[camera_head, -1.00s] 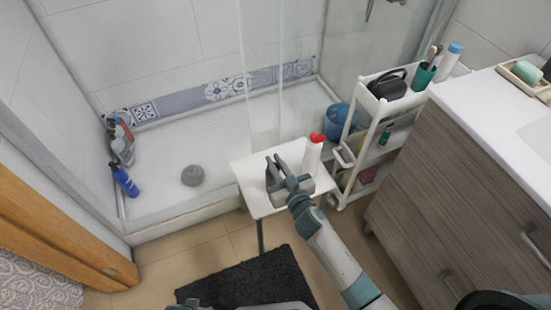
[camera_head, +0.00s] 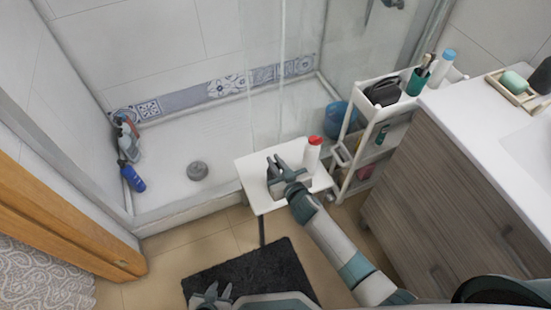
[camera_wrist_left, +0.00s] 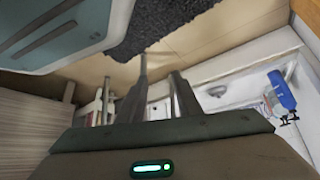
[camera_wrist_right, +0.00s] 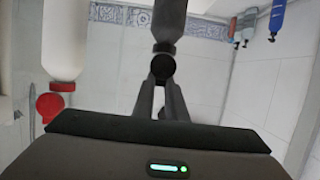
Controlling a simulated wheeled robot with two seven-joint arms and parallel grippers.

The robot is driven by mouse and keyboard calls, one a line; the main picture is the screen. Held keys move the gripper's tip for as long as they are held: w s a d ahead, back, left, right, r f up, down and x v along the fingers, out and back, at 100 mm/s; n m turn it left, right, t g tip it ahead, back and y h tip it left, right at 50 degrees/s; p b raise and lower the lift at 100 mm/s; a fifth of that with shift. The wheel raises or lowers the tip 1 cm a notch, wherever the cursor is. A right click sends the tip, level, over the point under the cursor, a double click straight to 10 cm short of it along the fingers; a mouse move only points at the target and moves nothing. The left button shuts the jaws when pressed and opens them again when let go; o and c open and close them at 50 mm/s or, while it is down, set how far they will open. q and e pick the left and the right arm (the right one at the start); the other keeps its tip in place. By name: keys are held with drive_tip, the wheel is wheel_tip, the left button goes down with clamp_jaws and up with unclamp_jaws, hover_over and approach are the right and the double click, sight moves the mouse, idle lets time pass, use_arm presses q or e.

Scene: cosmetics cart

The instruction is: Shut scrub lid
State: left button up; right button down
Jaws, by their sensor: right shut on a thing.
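A white bottle with a red lid (camera_head: 313,152) stands on a small white stool (camera_head: 255,199). In the right wrist view the bottle (camera_wrist_right: 64,40) is inverted at the left, and its round red lid (camera_wrist_right: 49,106) appears swung open beside the neck. My right gripper (camera_head: 272,164) is over the stool, left of the bottle and apart from it. In the right wrist view its fingers are closed on a dark grey thing with a rounded end (camera_wrist_right: 163,64); I cannot tell what it is. My left gripper (camera_head: 210,292) is low near the dark mat, fingers apart and empty.
A white cart (camera_head: 370,110) with toiletries stands right of the stool, by the wooden vanity (camera_head: 440,190). A blue bucket (camera_head: 337,114) is behind the stool. Bottles, including a blue one (camera_head: 133,179), stand in the shower at left. A dark mat (camera_head: 255,270) lies in front.

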drive_tip(key=shift+s+f+p, duration=0.1)
drive_tip(key=shift+p, duration=0.25)
drive_tip(key=p, duration=0.2)
drive_tip(key=g+p, duration=0.1)
drive_tip(key=p, duration=0.1)
drive_tip(key=shift+w+g+h, duration=0.2)
drive_tip(key=shift+g+h, duration=0.1)
drive_tip(key=p, duration=0.1)
drive_tip(key=g+p, duration=0.1)
drive_tip(key=p, duration=0.1)
drive_tip(key=shift+w+a+f, duration=0.1)
drive_tip(key=shift+w, duration=0.15)
use_arm(q)
drive_tip(key=s+a+f+g+y, duration=0.1)
drive_tip(key=s+a+g, duration=0.2)
drive_tip(key=s, duration=0.8)
drive_tip(key=s+a+f+g+p, duration=0.1)
drive_tip(key=s+a+g, duration=0.2)
drive_tip(key=s, duration=0.8)
drive_tip(key=shift+s+a+f+y, duration=0.2)
drive_tip(key=shift+s+a+y, duration=0.15)
drive_tip(key=shift+a, duration=0.9)
use_arm(e)
drive_tip(key=shift+f+g, duration=0.2)
drive_tip(key=shift+g, duration=0.2)
